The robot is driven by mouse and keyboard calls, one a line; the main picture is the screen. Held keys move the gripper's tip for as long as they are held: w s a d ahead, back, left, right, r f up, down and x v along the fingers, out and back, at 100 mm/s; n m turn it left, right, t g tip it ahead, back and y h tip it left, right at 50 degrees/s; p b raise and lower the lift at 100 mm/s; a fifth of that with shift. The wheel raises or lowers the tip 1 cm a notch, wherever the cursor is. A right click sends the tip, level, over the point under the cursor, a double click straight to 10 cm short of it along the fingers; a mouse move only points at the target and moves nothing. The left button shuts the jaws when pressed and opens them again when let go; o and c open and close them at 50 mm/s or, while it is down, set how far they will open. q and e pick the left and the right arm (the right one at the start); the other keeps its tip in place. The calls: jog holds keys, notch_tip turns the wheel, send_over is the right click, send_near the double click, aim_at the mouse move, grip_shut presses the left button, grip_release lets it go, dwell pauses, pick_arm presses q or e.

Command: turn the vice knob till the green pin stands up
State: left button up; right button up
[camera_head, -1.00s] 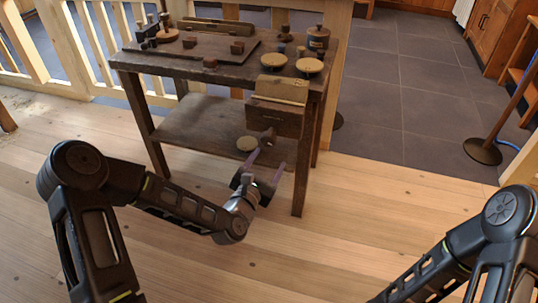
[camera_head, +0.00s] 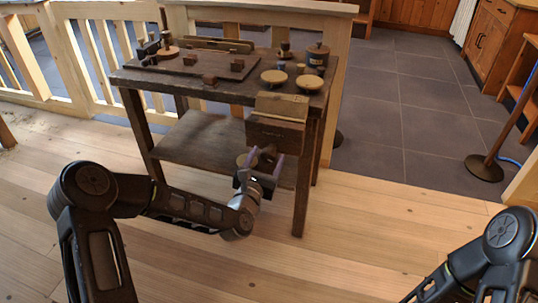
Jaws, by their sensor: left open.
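The wooden vice (camera_head: 275,133) hangs on the front edge of the dark workbench (camera_head: 190,84), near its right corner. A dark knob (camera_head: 266,155) shows below the vice's front block, partly hidden by my gripper. My left gripper (camera_head: 264,162) is open, with its two fingertips at either side of the knob. I cannot tell whether they touch it. I cannot make out the green pin. My right gripper is out of view; only part of my right arm shows at the lower right.
Round pale-topped pieces (camera_head: 310,82) and small dark blocks stand on the bench top. A post on a round base (camera_head: 484,168) stands at right. The floor in front is clear.

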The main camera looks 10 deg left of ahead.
pick_arm(q)
jog(key=shift+w+d, duration=0.1)
jog(key=shift+w, duration=1)
jog(key=shift+c, duration=0.2)
jog(key=c, duration=1.3)
